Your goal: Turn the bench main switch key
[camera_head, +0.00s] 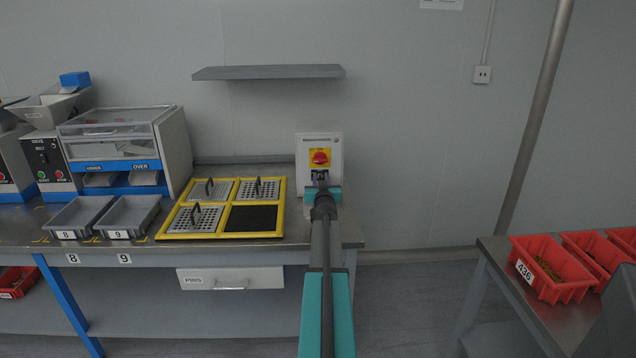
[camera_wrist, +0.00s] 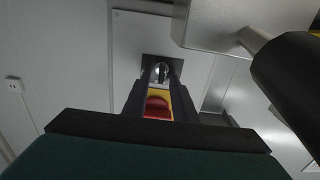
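The main switch box (camera_head: 305,150) is a light grey wall box at the back of the bench. It has a red knob (camera_head: 320,157) on a yellow plate. My gripper (camera_head: 320,178) is right in front of the box, just below the knob, and hides the part there. In the wrist view, which is turned over, my gripper (camera_wrist: 161,70) has its two dark fingers apart, one on each side of a small silvery key part (camera_wrist: 160,74). The red knob (camera_wrist: 158,107) shows between the fingers. I cannot tell whether the fingers touch the key.
A yellow-framed tray (camera_head: 228,206) with perforated plates lies on the bench, left of my arm. Two grey bins (camera_head: 130,215) and a sieve machine (camera_head: 130,140) stand further left. A shelf (camera_head: 268,72) hangs above. Red crates (camera_head: 552,268) sit on a right-hand table.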

